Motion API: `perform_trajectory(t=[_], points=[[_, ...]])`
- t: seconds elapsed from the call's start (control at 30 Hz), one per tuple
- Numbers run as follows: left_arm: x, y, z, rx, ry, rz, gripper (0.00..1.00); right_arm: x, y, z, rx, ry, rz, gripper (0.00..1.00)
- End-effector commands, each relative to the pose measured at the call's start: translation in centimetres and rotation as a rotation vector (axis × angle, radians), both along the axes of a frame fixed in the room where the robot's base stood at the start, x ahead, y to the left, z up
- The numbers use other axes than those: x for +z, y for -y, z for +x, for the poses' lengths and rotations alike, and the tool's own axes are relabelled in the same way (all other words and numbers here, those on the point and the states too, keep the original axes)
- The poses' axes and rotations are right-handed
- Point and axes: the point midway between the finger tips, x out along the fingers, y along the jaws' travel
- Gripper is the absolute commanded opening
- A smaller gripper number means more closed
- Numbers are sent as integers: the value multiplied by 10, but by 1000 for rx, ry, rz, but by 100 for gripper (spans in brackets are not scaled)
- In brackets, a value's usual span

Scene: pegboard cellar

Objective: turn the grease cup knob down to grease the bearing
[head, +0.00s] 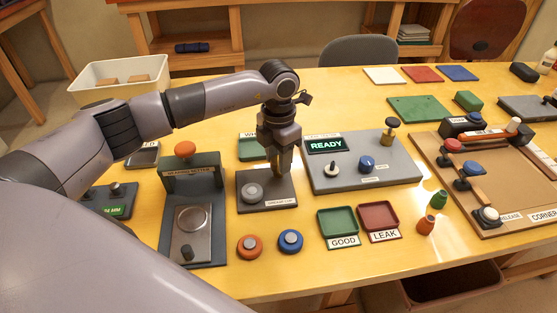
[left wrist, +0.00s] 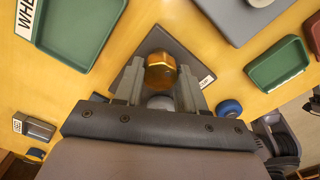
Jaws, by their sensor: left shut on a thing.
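The grease cup stand (head: 283,206) is a dark grey plate with a label, in the middle of the table. A light grey round bearing (head: 252,192) sits on its left part. My left gripper (head: 283,168) points down over the stand's back right part. In the left wrist view, the amber, brass-like grease cup knob (left wrist: 160,72) is between the fingers of my left gripper (left wrist: 160,84), which is shut on it. In the head view the fingers mostly hide the knob. The bearing shows partly behind the knob in the left wrist view (left wrist: 160,101). My right gripper is out of view.
A bearing setter press (head: 196,170) stands just left. A grey panel (head: 390,172) with a lit READY display (head: 327,145) is close on the right. Green (head: 337,222) and red (head: 378,216) trays, plus orange (head: 250,245) and blue (head: 290,241) ringed parts, lie in front.

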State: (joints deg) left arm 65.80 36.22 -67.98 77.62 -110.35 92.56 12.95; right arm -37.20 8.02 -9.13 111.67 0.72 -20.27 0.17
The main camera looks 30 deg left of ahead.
Motion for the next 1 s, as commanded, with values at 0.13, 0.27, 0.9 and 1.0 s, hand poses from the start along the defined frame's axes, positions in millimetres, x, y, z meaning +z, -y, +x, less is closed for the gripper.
perform_trajectory(t=[0.13, 0.27, 0.9, 1.0], points=[[-1, 0, 1, -138, 5, 1, 9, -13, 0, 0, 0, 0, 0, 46], [-1, 0, 1, -263, 5, 1, 9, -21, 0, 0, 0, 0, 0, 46], [0, 0, 1, -868, 7, 0, 9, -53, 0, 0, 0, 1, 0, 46], [0, 0, 1, -964, 7, 0, 9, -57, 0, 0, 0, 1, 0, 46]])
